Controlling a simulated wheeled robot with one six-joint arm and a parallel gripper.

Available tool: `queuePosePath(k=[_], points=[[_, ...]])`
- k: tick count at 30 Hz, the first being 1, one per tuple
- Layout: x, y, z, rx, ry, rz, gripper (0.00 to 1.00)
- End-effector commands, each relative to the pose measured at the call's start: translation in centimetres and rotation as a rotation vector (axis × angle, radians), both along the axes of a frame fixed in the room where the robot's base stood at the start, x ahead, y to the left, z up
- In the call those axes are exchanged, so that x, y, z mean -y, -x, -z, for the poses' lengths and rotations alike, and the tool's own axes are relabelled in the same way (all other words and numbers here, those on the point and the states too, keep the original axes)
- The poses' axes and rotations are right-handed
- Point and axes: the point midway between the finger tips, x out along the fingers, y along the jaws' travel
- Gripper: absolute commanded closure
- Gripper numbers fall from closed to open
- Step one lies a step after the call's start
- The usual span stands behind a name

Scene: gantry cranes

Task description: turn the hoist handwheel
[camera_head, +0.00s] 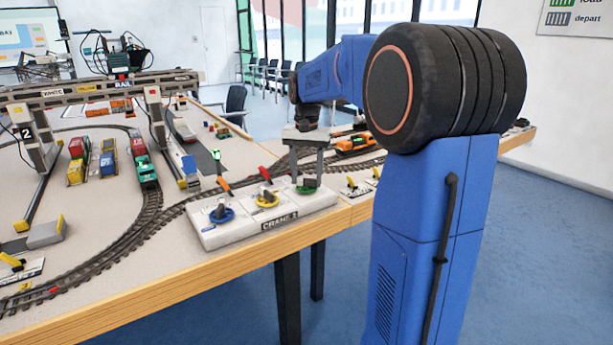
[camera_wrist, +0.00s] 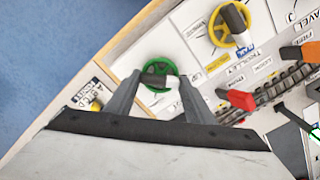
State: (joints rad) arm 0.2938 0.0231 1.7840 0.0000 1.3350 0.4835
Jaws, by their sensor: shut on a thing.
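The green handwheel (camera_head: 306,189) sits at the right end of the white control panel (camera_head: 240,232) marked CRANE 2. It carries a dark crossbar handle with a white end, seen in the wrist view (camera_wrist: 160,80). I take it for the hoist wheel; no label for it is clearly legible. My gripper (camera_head: 306,178) points down over it, and its fingers also show in the wrist view (camera_wrist: 159,84), one on each side of the crossbar. It is shut on that handle. The fingers partly cover the wheel's rim in the head view.
A yellow handwheel (camera_head: 266,199) and a blue handwheel (camera_head: 221,214) stand left on the same panel. A red-tipped lever (camera_wrist: 240,99) and an orange-tipped lever (camera_wrist: 292,53) are close by. Model track (camera_head: 130,228) runs behind the panel. The table's wooden edge (camera_head: 190,277) lies in front.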

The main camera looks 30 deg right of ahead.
Motion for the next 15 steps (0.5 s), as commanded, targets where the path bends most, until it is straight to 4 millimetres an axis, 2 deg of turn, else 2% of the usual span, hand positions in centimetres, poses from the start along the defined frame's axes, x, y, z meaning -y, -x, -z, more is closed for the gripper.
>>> queuePosePath(k=[6, 15], points=[[0.02, -0.05, -0.10, 0.002, 0.001, -0.088, 0.74], [0.02, -0.05, -0.10, 0.003, 0.001, -0.129, 0.74]])
